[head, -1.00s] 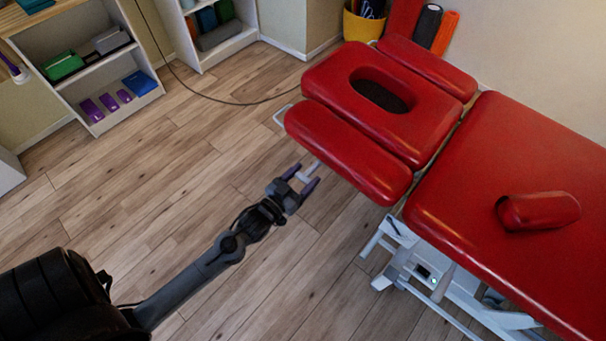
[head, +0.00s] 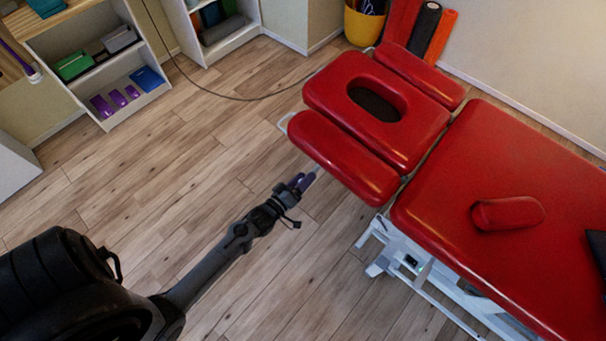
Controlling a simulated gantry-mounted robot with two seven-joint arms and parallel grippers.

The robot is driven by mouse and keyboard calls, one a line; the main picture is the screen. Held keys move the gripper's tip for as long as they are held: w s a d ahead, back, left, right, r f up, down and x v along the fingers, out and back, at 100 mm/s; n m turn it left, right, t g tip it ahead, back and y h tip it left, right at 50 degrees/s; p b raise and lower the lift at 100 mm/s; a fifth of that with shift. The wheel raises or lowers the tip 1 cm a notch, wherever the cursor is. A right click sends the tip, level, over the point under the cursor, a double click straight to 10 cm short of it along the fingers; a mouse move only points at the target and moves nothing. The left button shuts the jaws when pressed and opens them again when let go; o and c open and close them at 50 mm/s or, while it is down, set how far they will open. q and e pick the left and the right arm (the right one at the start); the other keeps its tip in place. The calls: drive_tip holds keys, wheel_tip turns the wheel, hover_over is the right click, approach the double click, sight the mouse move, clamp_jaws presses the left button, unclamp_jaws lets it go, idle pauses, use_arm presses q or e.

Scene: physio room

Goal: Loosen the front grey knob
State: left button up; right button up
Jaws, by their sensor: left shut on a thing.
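The front grey knob (head: 315,170) shows only as a small pale grey piece beside the near red armrest pad (head: 342,158) of the treatment table. My left gripper (head: 307,179) reaches in from the lower left and is shut on the knob, just off the pad's near edge. Its purple-grey fingers look closely overlapped from this angle and hide most of the knob. My right gripper is not in view.
The red face cradle (head: 378,115) and the main table top (head: 500,190) lie to the right, with a small red bolster (head: 508,213) on top. The white table frame (head: 395,255) stands below. The wooden floor (head: 200,170) around my left arm is clear.

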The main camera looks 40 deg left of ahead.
use_arm(q)
drive_tip(key=n+p, duration=0.2)
drive_tip(key=n, duration=0.1)
drive_tip(key=shift+r+n, duration=0.1)
drive_tip(key=shift+n, duration=0.2)
drive_tip(key=shift+f+n+p, duration=0.2)
drive_tip(key=shift+n+p, duration=0.8)
drive_tip(key=shift+n, duration=0.5)
drive_tip(key=o, duration=1)
drive_tip(key=shift+c, duration=0.2)
drive_tip(key=s+p, duration=0.2)
drive_tip(key=s, duration=0.8)
drive_tip(key=shift+s, duration=0.4)
